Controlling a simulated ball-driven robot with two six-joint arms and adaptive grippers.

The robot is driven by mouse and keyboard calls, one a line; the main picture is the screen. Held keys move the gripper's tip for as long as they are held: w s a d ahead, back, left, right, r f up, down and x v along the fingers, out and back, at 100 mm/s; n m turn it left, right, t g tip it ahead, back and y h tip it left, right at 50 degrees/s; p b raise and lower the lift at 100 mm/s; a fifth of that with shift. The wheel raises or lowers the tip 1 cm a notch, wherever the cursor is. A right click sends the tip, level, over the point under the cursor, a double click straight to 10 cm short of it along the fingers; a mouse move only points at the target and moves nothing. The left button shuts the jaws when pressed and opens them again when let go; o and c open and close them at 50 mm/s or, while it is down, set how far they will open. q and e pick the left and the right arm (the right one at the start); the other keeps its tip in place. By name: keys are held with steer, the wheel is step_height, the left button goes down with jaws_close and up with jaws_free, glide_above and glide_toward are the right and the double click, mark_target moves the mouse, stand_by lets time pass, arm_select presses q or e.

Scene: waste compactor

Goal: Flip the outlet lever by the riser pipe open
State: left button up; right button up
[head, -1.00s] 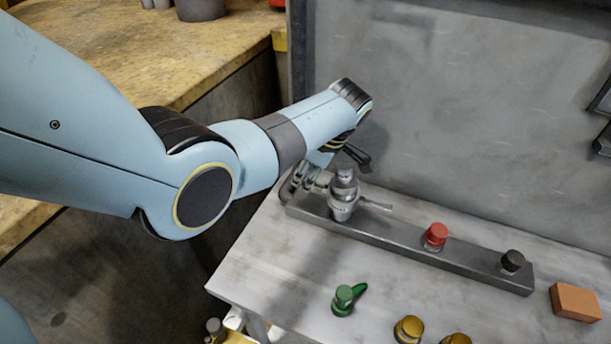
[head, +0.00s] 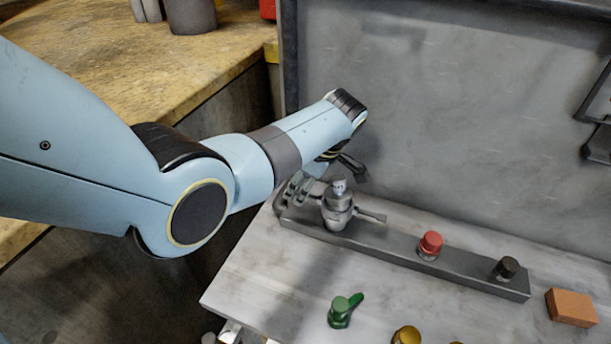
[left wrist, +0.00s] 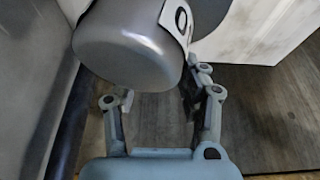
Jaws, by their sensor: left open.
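A silver valve (head: 338,208) stands upright on the left end of a dark metal bar on the bench. A short lever-like arm (head: 371,217) points right from it. I cannot tell for certain if this is the outlet lever. My left gripper (head: 291,192) is just left of the valve, low, with its fingers partly hidden by my own arm. In the left wrist view my left gripper (left wrist: 155,98) is open, its two fingers apart. A large grey rounded cylinder (left wrist: 125,50) lies beyond and above them, with nothing clearly gripped. Contact cannot be told.
The bar also carries a red knob (head: 430,243) and a black knob (head: 506,268). A green lever knob (head: 342,309) and yellow knobs (head: 407,336) sit in front. An orange block (head: 571,306) lies at right. A grey wall panel (head: 450,110) rises behind the bench.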

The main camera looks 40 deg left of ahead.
mark_target(318, 198)
arm_select(q)
steer(key=v, duration=1.1)
steer(key=shift+d+r, duration=0.15)
steer(key=shift+r, duration=0.15)
